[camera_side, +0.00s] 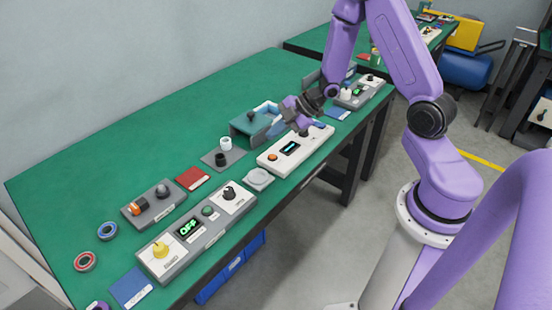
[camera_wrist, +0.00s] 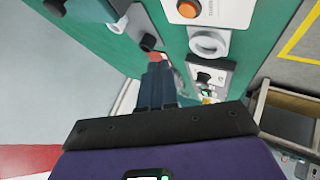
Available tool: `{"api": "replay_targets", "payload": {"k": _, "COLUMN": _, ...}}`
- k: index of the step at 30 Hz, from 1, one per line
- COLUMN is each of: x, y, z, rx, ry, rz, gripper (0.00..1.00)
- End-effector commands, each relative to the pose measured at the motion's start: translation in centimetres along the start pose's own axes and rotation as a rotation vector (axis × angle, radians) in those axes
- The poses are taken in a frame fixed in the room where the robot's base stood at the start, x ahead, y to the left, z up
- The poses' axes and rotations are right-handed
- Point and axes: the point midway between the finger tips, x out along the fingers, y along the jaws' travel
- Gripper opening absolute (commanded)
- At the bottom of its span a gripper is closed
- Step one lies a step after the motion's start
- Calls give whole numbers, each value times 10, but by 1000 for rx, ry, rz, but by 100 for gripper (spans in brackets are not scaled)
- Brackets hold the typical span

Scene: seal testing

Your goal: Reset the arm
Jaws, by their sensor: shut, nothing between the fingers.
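My gripper (camera_side: 302,125) is at the end of the purple arm in the side view, over the far part of the bench, close above the white tester (camera_side: 288,149) with the small display and orange button. I cannot tell from this view whether it touches anything. In the wrist view the two dark fingers of my gripper (camera_wrist: 158,65) are together with nothing between them. The tester's orange button (camera_wrist: 188,9) shows at the top of that view.
The green bench (camera_side: 130,140) holds a grey panel (camera_side: 197,233) with a yellow knob and lit display, a round white dish (camera_side: 258,179), a teal fixture (camera_side: 250,122), a red pad (camera_side: 193,179) and two rings (camera_side: 107,231).

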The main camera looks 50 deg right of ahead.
Motion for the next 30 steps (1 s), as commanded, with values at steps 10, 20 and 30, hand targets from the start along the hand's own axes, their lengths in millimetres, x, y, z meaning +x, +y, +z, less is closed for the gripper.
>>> {"api": "replay_targets", "payload": {"k": 10, "x": -19, "y": -7, "z": -70, "rx": 56, "ry": -230, "rz": -60, "gripper": 0}}
{"api": "replay_targets", "payload": {"k": 20, "x": -83, "y": -70, "z": -146, "rx": 232, "ry": -414, "rz": -148, "gripper": 0}}
{"api": "replay_targets", "payload": {"k": 30, "x": -178, "y": -168, "z": -183, "rx": 375, "ry": -566, "rz": -353, "gripper": 0}}
